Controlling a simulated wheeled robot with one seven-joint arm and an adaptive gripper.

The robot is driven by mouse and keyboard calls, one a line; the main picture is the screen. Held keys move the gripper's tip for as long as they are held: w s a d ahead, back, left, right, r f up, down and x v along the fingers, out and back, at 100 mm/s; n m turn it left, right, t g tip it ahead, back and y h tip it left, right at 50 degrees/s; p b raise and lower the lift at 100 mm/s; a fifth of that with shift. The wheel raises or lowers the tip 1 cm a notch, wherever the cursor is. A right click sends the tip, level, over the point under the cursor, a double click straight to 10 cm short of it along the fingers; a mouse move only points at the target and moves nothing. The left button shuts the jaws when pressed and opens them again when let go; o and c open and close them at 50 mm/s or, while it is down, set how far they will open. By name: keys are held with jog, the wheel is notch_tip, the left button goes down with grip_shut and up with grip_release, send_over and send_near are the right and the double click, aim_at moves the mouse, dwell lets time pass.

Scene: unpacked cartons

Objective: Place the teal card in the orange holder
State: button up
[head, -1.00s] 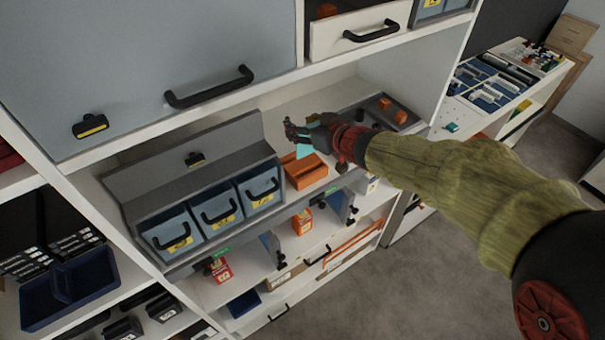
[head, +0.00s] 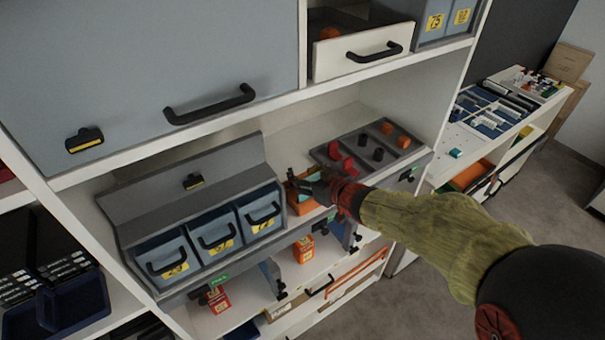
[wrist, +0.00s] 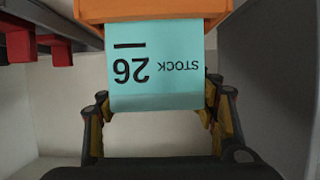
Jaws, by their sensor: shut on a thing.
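The teal card (wrist: 155,75), printed "STOCK 26" and upside down in the wrist view, lies between the fingers of my gripper (wrist: 158,115). My gripper is shut on it. The card's far edge meets the orange holder (wrist: 150,10) at the top of the wrist view; I cannot tell how deep it sits in it. In the head view my gripper (head: 312,184) is right over the orange holder (head: 304,206) on the shelf, hiding much of it. Only a small bit of teal shows there.
Blue-grey bins (head: 216,237) with black handles stand left of the holder. A grey tray (head: 408,158) with red, black and orange pieces lies to the right. An upper cabinet with a drawer (head: 362,50) overhangs the shelf.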

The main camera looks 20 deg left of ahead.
jog(key=shift+f, duration=0.15)
jog(key=o, duration=1.3)
jog(key=shift+r, duration=0.2)
jog(key=shift+s+d+r, duration=0.1)
jog(key=shift+d, duration=0.1)
jog(key=p+v, duration=0.2)
jog(key=v, duration=0.9)
jog(key=shift+s+d, duration=0.15)
jog(key=shift+d, duration=0.05)
